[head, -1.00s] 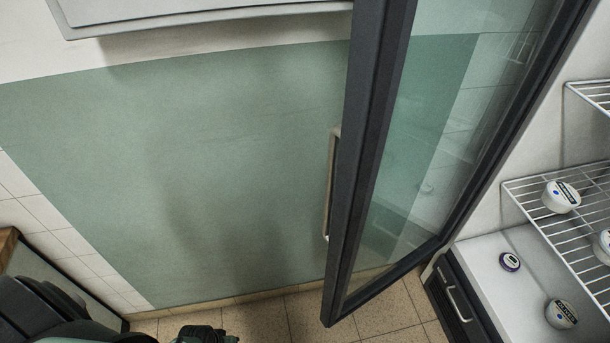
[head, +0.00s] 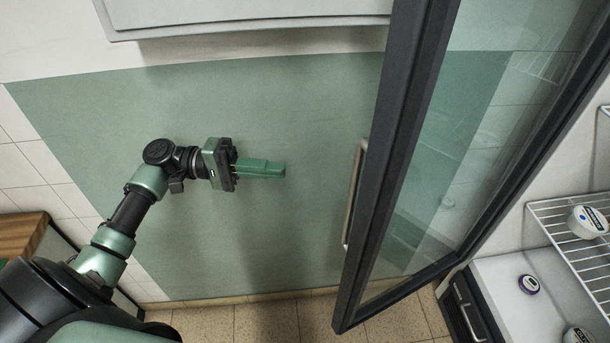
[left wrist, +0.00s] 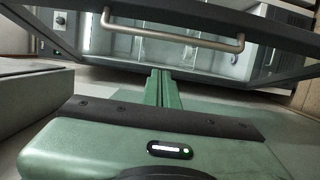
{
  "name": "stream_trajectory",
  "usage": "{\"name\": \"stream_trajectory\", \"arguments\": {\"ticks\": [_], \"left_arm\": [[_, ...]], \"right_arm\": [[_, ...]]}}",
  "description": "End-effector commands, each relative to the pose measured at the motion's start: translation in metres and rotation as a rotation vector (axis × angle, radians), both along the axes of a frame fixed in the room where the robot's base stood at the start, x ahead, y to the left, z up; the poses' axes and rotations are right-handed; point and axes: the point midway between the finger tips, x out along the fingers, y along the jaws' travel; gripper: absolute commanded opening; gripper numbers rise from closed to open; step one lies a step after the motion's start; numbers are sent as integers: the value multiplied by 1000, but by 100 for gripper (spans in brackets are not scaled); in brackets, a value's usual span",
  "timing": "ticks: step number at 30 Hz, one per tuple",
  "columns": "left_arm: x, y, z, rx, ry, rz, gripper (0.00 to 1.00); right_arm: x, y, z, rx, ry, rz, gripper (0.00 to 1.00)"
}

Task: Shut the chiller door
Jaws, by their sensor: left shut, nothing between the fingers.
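The chiller door (head: 392,165) is a dark-framed glass door standing open in the head view. Its metal bar handle (head: 354,195) is on the side facing left. In the left wrist view the handle (left wrist: 172,36) runs across the top, beyond the fingertips. My left gripper (head: 283,171) is shut and empty, to the left of the handle and apart from it. Its green fingers (left wrist: 162,74) point toward the door in the left wrist view. The chiller interior (head: 505,275) shows at the right. My right gripper is not in view.
A wire shelf (head: 565,235) inside the chiller holds a white jar (head: 588,221). A pale box-like panel (head: 250,14) is on the wall above. The tiled floor (head: 265,325) in front looks clear.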

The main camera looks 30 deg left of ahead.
Motion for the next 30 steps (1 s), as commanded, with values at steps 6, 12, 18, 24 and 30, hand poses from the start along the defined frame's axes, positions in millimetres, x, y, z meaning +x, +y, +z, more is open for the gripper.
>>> {"name": "stream_trajectory", "arguments": {"ticks": [6, 12, 18, 24, 30], "left_arm": [[14, -37, 5, -3, -1, 0, 0], [29, -78, 4, -3, 1, 1, 0], [23, -108, 3, -1, 3, 2, 0], [17, -122, 0, 1, 1, 3, 0], [16, -123, -1, 2, 2, 4, 0]], "right_arm": [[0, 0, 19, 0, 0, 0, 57], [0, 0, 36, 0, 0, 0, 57], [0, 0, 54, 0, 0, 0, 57], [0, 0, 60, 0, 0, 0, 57], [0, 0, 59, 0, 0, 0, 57]]}}
